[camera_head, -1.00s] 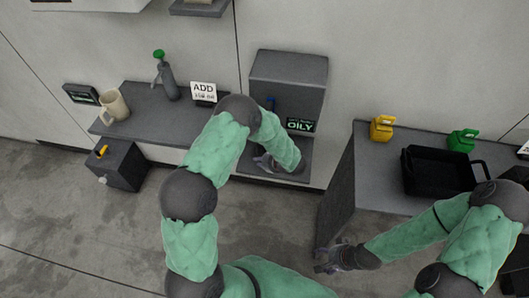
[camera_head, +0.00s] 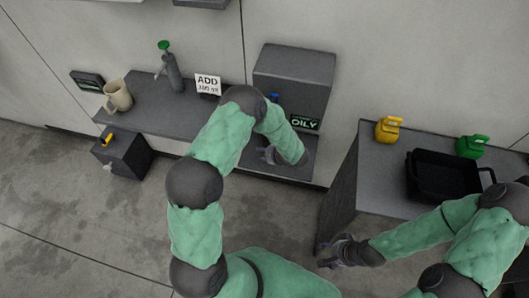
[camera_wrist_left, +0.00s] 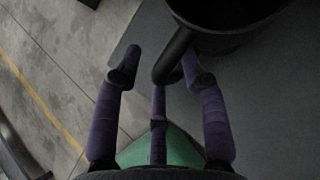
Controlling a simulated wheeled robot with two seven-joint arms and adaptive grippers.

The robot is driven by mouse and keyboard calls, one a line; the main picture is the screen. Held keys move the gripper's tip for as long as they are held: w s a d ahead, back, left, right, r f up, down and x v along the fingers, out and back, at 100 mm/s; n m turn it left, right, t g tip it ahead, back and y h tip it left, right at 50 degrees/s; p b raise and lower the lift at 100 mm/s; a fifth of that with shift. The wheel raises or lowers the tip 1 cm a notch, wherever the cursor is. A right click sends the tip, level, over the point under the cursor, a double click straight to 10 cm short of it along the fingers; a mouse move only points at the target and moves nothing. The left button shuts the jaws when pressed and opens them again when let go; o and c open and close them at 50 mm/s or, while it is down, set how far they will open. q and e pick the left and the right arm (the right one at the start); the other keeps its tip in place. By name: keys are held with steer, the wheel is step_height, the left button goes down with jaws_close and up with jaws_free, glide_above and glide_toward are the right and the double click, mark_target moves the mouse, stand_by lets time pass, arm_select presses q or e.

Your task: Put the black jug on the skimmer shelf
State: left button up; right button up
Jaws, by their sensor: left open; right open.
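In the left wrist view the black jug (camera_wrist_left: 228,28) stands at the top on a grey surface, with its dark handle (camera_wrist_left: 172,58) pointing down between my fingers. My left gripper (camera_wrist_left: 161,78) is open, with purple fingers on both sides of the handle; I cannot tell whether they touch it. In the head view the left gripper (camera_head: 267,155) is at the grey ledge (camera_head: 250,168) below a grey box unit with an "OILY" sign (camera_head: 304,123); my arm hides the jug there. My right gripper (camera_head: 334,250) is open and empty, low beside the right counter.
A left shelf (camera_head: 150,112) holds a beige mug (camera_head: 118,95), a green-topped bottle (camera_head: 173,72) and an "ADD" sign (camera_head: 208,85). The right counter (camera_head: 375,165) holds a yellow can (camera_head: 388,130), a green can (camera_head: 472,147) and a black tray (camera_head: 440,190). Open floor lies in front.

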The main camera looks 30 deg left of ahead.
arm_select(q)
steer(key=shift+r, duration=0.1)
steer(key=shift+d+r+p, duration=0.1)
steer(key=shift+r+p, duration=0.1)
steer(key=shift+p, duration=0.1)
steer(key=shift+s+d+r+p, duration=0.15)
steer(key=shift+d+r+p, duration=0.2)
steer(key=shift+r+p, duration=0.1)
steer(key=s+d+p, duration=0.2)
steer(key=s+d, duration=0.2)
steer(key=d, duration=0.6)
steer(key=s+d+f+n+g+h, duration=0.1)
steer(key=s+d+f+n+h, duration=0.1)
steer(key=s+n+h, duration=0.4)
steer(key=s+d+f+n+g+h, duration=0.1)
steer(key=s+d+n+h, duration=0.4)
steer(key=s+n, duration=0.8)
steer(key=f+n+h, duration=0.1)
steer(key=n, duration=0.4)
steer(key=shift+d+f+g, duration=0.15)
steer(key=shift+d+g, duration=0.05)
steer(key=shift+g, duration=0.2)
